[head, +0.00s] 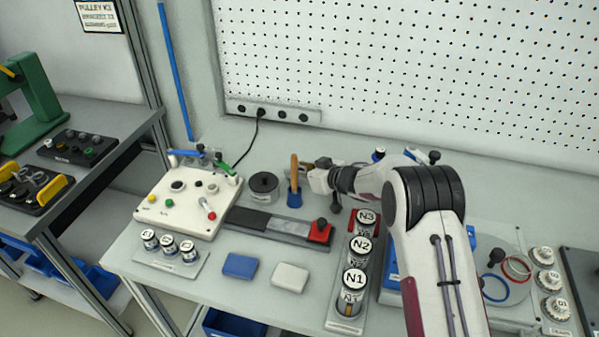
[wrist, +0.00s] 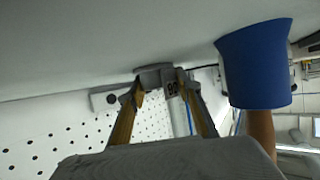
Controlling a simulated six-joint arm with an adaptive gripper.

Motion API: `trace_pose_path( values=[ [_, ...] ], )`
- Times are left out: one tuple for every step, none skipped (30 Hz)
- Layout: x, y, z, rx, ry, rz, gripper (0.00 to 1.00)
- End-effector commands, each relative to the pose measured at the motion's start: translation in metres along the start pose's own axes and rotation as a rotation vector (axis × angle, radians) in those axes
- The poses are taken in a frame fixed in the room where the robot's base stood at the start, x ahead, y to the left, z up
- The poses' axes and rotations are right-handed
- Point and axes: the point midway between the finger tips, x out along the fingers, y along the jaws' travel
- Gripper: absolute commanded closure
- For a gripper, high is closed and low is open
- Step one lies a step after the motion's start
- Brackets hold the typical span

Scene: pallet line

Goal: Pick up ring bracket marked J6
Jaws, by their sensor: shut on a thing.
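My gripper (head: 308,170) is at the back middle of the bench, just right of a wooden-handled tool with a blue base. In the wrist view my gripper (wrist: 158,92) has its two fingers shut on a small grey bracket (wrist: 153,73). A pale label on it appears upside down and may read J6, but it is too small to be sure. The bracket is mostly hidden by the fingers in the head view. I cannot tell whether it touches the bench.
The blue-based tool (head: 294,198) stands close by; its blue base (wrist: 255,65) looms large in the wrist view. A dark round part (head: 264,186) sits left of it. A pegboard (head: 420,70) rises behind.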

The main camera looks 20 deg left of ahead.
Motion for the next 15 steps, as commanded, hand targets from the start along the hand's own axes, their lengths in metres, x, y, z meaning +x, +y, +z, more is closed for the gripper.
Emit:
trace_pose_path(
  values=[
    [-0.001, 0.000, -0.001, 0.001, -0.001, 0.000, 0.91],
    [-0.001, 0.000, -0.002, 0.001, -0.001, 0.000, 0.91],
    [-0.002, 0.000, -0.004, 0.000, -0.001, 0.000, 0.91],
    [-0.003, 0.000, -0.006, 0.000, 0.000, 0.000, 0.91],
    [-0.004, 0.000, -0.008, -0.001, 0.000, 0.000, 0.91],
    [-0.005, 0.000, -0.011, -0.002, 0.000, 0.000, 0.91],
    [-0.006, 0.000, -0.014, -0.002, 0.000, 0.000, 0.91],
    [-0.008, 0.000, -0.017, -0.001, 0.001, 0.000, 0.91],
    [-0.010, 0.000, -0.022, -0.001, 0.002, 0.000, 0.91],
    [-0.012, 0.000, -0.025, -0.002, 0.002, 0.000, 0.91],
    [-0.013, 0.000, -0.029, -0.003, 0.002, 0.000, 0.91],
    [-0.016, 0.000, -0.035, -0.002, 0.003, 0.000, 0.91],
    [-0.018, 0.000, -0.039, -0.003, 0.003, 0.000, 0.91],
    [-0.020, 0.000, -0.043, -0.003, 0.003, 0.000, 0.91],
    [-0.023, 0.000, -0.048, -0.003, 0.003, 0.000, 0.91]
  ],
)
